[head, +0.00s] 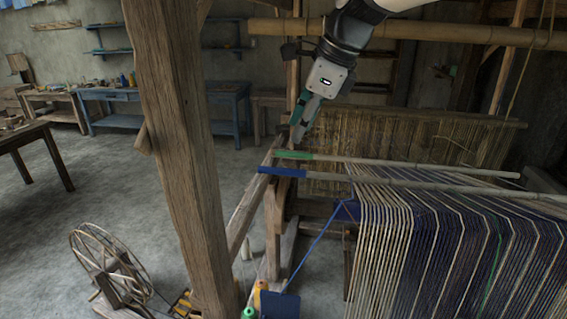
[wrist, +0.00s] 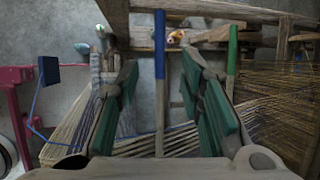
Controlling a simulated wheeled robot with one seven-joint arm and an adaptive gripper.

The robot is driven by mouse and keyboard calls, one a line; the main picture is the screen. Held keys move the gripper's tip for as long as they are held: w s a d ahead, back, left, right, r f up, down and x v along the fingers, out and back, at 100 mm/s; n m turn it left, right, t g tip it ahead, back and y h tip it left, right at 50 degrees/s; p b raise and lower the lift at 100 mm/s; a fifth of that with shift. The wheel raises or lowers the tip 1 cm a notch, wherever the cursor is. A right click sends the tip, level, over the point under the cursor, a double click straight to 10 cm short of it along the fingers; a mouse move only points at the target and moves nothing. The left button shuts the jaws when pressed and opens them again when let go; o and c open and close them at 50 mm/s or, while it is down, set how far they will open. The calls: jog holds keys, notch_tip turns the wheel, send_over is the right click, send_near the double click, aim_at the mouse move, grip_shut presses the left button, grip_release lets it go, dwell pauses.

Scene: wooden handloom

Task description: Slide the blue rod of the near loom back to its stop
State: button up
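The blue rod is a pale stick with a blue end (head: 283,172), lying across the near loom's warp. In the wrist view its blue end (wrist: 159,45) runs up the picture between my fingers, apart from both as far as I can tell. A green-ended rod (head: 293,155) lies just behind it, roughly parallel; in the wrist view its green end (wrist: 232,48) is right of my right finger. My gripper (head: 300,126) points down above the rod ends. The wrist view shows its two green-padded fingers (wrist: 161,62) spread wide with nothing gripped. I cannot make out the stop.
A thick wooden post (head: 180,150) stands left of my gripper. Striped warp threads (head: 450,245) spread to the right. A spinning wheel (head: 108,262) stands on the floor at left. A bamboo beam (head: 430,31) crosses behind my arm.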

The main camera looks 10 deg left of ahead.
aim_at(282, 170)
jog(key=p+x, duration=0.1)
jog(key=x, duration=1)
jog(key=shift+f+p, duration=0.3)
jog(key=shift+f, duration=0.05)
grip_shut()
